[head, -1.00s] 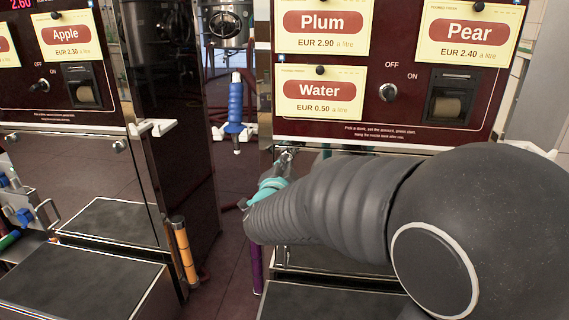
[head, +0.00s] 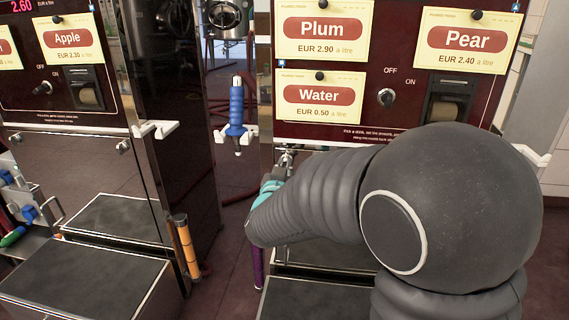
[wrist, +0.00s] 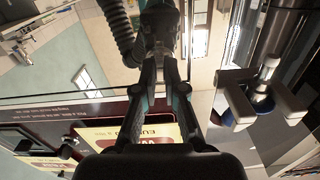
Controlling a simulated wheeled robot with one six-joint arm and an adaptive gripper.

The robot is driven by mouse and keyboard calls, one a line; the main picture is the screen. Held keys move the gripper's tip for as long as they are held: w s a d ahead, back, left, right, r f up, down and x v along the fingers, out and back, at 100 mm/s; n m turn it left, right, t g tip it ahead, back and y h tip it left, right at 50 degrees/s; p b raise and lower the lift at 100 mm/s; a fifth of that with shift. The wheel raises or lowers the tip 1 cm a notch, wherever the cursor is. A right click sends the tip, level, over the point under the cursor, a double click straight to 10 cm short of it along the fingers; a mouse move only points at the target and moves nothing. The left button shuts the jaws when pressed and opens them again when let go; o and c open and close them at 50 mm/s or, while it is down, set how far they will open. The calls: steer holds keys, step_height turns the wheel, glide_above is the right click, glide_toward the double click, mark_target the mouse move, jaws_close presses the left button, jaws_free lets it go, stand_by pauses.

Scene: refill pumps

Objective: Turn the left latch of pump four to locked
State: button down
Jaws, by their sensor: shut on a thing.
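The left latch (head: 286,158) of the right-hand pump, a small metal knob, shows below the Water label in the head view. My gripper (head: 277,180), with teal parts, is right at it, mostly hidden behind my grey arm. In the wrist view my gripper (wrist: 163,62) has its two dark fingers closed together around something at their tips. By its place this is the latch, but the contact itself is too dark to make out. Which way the latch points cannot be told.
The pump front (head: 425,112) carries Plum, Pear and Water labels and an OFF/ON switch (head: 386,97). A blue-handled nozzle (head: 236,108) hangs in the gap left of it. White hooks (wrist: 262,100) stand beside my gripper in the wrist view. Another pump (head: 60,95) stands left.

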steer(key=shift+n, duration=0.6)
steer(key=c, duration=1.3)
jaws_free()
steer(key=shift+o, duration=0.2)
steer(key=s+a, duration=0.2)
steer(key=s, duration=0.9)
steer(key=shift+s+a, duration=0.15)
steer(key=shift+s, duration=0.25)
